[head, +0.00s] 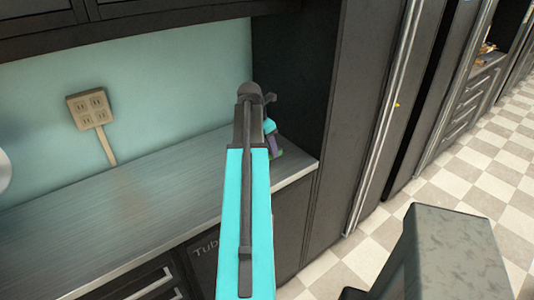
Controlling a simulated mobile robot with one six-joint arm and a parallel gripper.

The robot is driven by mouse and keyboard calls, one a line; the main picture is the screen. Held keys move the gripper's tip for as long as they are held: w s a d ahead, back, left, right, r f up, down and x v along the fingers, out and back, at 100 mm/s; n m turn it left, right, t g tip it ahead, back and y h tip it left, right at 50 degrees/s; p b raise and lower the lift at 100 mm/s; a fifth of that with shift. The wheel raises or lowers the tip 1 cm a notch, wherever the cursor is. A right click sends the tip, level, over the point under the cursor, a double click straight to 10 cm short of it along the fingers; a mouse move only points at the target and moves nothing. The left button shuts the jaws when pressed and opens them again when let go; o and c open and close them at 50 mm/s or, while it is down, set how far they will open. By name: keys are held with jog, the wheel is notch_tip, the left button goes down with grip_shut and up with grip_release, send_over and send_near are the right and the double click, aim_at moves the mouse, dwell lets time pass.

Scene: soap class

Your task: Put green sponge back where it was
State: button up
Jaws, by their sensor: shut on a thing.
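My arm reaches out over the counter (130,200) near its right end. My gripper (276,145) shows only in part behind the arm, low over or at the counter by the dark side panel. It is shut on a small green thing, likely the green sponge (279,154). The arm hides the rest of the sponge and the fingers. I cannot tell whether the sponge touches the counter.
The visible counter left of my arm is clear. A wall outlet (90,107) is on the teal wall, with dark cabinets above. A tall dark panel (295,90) closes off the counter's right end. Checkered floor (410,190) lies at the right.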

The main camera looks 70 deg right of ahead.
jog(key=shift+d, duration=0.15)
jog(key=shift+w+d, duration=0.35)
jog(key=shift+d, duration=0.1)
jog(key=shift+f+p, duration=0.85)
jog(key=shift+f, duration=0.95)
jog(key=shift+f, duration=0.1)
jog(key=o, duration=1)
jog(key=shift+r, duration=0.2)
jog(key=shift+b+v, duration=1.2)
jog(key=shift+v, duration=4.7)
jog(key=shift+a, duration=0.1)
